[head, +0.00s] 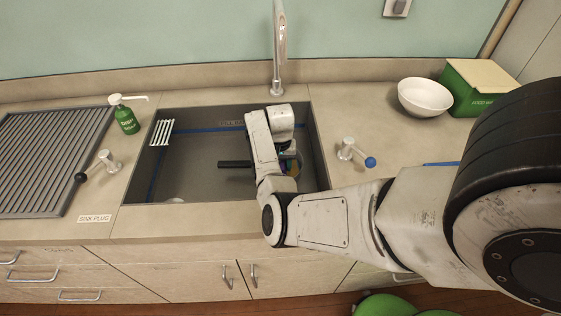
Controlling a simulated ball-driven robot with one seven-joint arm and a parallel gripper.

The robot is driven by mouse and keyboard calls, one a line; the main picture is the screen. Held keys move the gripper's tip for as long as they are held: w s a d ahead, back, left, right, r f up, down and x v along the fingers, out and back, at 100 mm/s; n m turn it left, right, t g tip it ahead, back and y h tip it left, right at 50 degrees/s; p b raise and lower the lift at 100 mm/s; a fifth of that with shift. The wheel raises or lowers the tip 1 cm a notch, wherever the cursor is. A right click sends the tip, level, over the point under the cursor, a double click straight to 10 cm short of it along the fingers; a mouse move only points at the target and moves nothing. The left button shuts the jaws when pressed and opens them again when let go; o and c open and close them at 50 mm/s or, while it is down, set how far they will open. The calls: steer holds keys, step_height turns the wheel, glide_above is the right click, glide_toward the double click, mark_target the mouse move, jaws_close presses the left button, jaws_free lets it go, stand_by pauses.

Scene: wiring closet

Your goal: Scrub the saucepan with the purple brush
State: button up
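A black handle (235,164), which looks like the saucepan's, sticks out to the left inside the sink (190,185). The pan's body is mostly hidden behind my forearm and wrist. My arm reaches into the sink from the right, with its wrist over the pan area. My gripper (289,150) is almost wholly hidden below the wrist, so its fingers cannot be made out. Small teal, yellow and purplish patches show beside the wrist at the pan. I cannot tell whether they belong to the purple brush, which is not clearly visible.
A faucet (279,45) stands behind the sink, with a blue-tipped tap (352,152) right and a black-tipped tap (98,165) left. A green soap bottle (126,118), ribbed drainboard (48,160), white rack (162,132), white bowl (424,97) and green box (478,86) are around it.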

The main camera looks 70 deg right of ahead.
steer(key=shift+s+a+p, duration=0.2)
steer(key=shift+a+p, duration=0.2)
steer(key=shift+a, duration=0.15)
steer(key=shift+d+f, duration=0.1)
steer(key=shift+d, duration=0.05)
steer(key=shift+w+d+f+b, duration=0.1)
steer(key=shift+w+d+b, duration=0.25)
steer(key=shift+d+b, duration=0.65)
steer(key=shift+a, duration=0.15)
steer(key=shift+s+a, duration=0.15)
steer(key=shift+s+a+p, duration=0.2)
steer(key=shift+a+p, duration=0.3)
steer(key=shift+p, duration=0.15)
steer(key=shift+s+a+p, duration=0.15)
steer(key=shift+a+p, duration=0.3)
steer(key=shift+p, duration=0.15)
steer(key=shift+w, duration=0.15)
